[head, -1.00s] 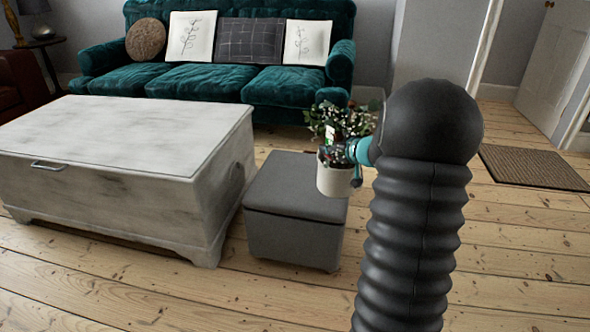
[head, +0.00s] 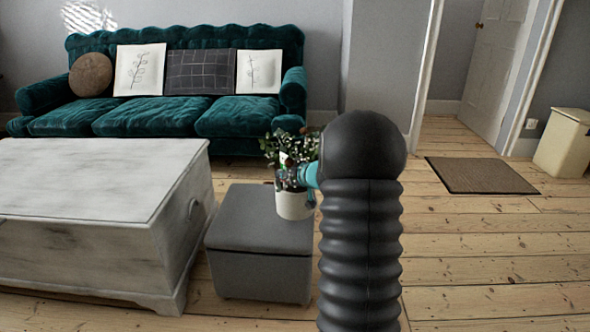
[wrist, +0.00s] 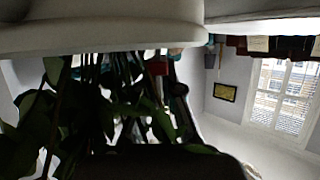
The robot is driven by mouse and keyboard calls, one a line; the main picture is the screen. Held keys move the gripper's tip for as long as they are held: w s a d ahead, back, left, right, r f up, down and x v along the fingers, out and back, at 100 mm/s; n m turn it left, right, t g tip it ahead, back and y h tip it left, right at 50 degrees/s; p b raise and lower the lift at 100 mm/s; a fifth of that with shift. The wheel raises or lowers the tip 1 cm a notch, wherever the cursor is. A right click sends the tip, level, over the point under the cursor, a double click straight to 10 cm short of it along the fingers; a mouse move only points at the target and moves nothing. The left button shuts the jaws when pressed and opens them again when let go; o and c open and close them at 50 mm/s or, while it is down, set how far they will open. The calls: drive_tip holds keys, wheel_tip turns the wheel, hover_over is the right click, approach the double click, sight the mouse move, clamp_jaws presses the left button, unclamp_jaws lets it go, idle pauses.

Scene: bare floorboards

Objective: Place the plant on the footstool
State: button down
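The plant has a white pot (head: 294,205) with dark green leaves and small pale blooms (head: 288,147). In the head view it overlaps the back right corner of the grey footstool (head: 245,222). I cannot tell whether the pot touches the footstool top or hangs above it. My gripper (head: 292,178), with teal parts, is shut on the plant near the pot's rim, its fingertips partly hidden by leaves. In the wrist view the pale pot (wrist: 100,36) fills the top, with leaves (wrist: 60,115) below it.
A whitewashed chest (head: 90,235) stands close to the footstool's left. A teal sofa (head: 165,115) with cushions is behind. Bare floorboards lie to the right, with a brown doormat (head: 480,175) and a cream bin (head: 563,143) farther off.

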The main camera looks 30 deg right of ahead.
sight(283, 191)
wheel_tip(283, 191, down, 6)
drive_tip(key=w+a, duration=0.2)
drive_tip(key=a, duration=0.1)
drive_tip(key=shift+w, duration=0.25)
drive_tip(key=shift+f, duration=0.15)
idle(0.3)
drive_tip(key=c, duration=1.3)
unclamp_jaws()
drive_tip(key=shift+f, duration=0.1)
drive_tip(key=b+v, duration=0.1)
drive_tip(key=v, duration=1.1)
